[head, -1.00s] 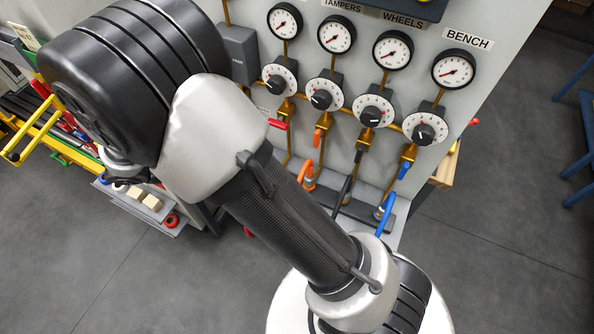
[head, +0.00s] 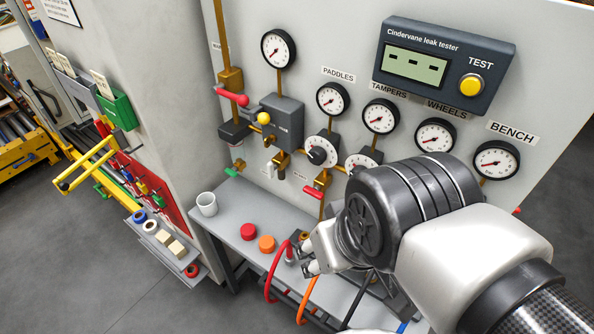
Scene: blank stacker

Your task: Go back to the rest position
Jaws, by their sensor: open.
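My gripper (head: 303,258) is open, at the end of my arm, low over the grey shelf (head: 228,234) of the panel. Its fingers point left, close to the upper end of a red hose (head: 270,278). I cannot tell whether they touch the hose. Nothing shows held between the fingers. My wrist and forearm fill the lower right and hide part of the shelf, some of the lower dials and the hoses there.
A red cap (head: 248,231), an orange cap (head: 266,244) and a white cup (head: 207,204) stand on the shelf left of my gripper. Behind are gauges (head: 332,99), brass pipes and a leak tester (head: 444,64). An orange hose (head: 308,300) hangs close below. Open floor lies lower left.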

